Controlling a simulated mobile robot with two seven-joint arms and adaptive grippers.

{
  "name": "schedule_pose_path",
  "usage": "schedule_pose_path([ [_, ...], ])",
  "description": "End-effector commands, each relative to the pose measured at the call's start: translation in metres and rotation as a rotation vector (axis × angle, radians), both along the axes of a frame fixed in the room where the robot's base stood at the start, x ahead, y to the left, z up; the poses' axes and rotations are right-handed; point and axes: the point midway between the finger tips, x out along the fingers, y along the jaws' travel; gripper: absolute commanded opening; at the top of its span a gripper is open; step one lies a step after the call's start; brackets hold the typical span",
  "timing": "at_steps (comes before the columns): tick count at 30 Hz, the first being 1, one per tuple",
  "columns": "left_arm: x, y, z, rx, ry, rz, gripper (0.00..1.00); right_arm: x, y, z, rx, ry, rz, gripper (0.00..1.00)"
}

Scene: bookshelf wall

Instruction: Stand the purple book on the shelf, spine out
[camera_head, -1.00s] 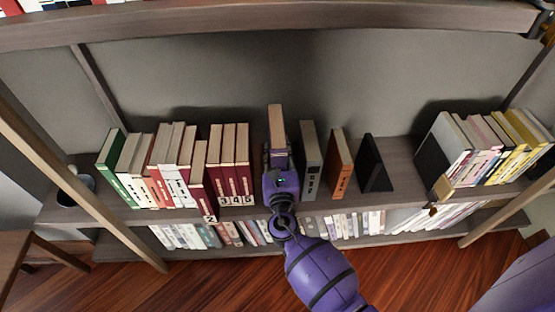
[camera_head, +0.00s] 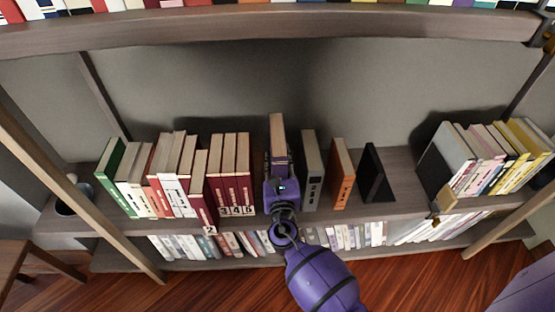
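The book in my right gripper (camera_head: 281,166) stands upright on the middle shelf (camera_head: 330,218), its pale page-top (camera_head: 277,130) facing up. It stands between the maroon numbered set and a grey book. Its spine side is mostly hidden by the gripper, so little of its cover colour shows. The gripper reaches in from the front and appears shut on the book's near side. Whether the book's base rests on the board is hidden. My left gripper is not in view.
Maroon books (camera_head: 231,180) stand left of the held book, with a small gap. Close on its right are a grey book (camera_head: 311,170), an orange book (camera_head: 342,174) and a black bookend (camera_head: 375,175). Bare shelf lies beyond the bookend.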

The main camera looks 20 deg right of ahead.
Motion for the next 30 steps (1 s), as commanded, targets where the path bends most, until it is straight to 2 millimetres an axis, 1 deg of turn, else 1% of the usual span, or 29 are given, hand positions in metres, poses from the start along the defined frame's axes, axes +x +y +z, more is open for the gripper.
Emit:
schedule_pose_path([
  [1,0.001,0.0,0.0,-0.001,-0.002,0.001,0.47,0.001,0.0,0.006,-0.002,-0.01,-0.001,0.0],
  [4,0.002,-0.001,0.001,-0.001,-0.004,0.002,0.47,0.001,-0.001,0.011,-0.002,-0.011,-0.003,0.0],
  [7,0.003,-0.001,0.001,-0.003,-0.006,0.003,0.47,-0.001,-0.003,0.022,-0.001,-0.015,-0.007,0.0],
  [11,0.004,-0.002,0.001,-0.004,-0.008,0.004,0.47,-0.009,-0.006,0.051,0.0,-0.023,-0.009,0.0],
  [14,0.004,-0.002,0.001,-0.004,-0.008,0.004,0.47,-0.022,-0.008,0.078,0.0,-0.027,-0.001,0.0],
  [18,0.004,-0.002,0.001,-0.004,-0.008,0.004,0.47,-0.048,-0.006,0.115,-0.001,-0.026,0.036,0.0],
  [21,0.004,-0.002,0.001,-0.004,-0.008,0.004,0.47,-0.068,-0.001,0.136,-0.002,-0.022,0.072,0.0],
  [24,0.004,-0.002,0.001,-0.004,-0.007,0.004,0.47,-0.085,0.004,0.152,-0.002,-0.019,0.105,0.0],
  [30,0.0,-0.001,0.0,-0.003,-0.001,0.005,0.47,-0.111,0.013,0.175,-0.004,-0.017,0.161,0.0],
])
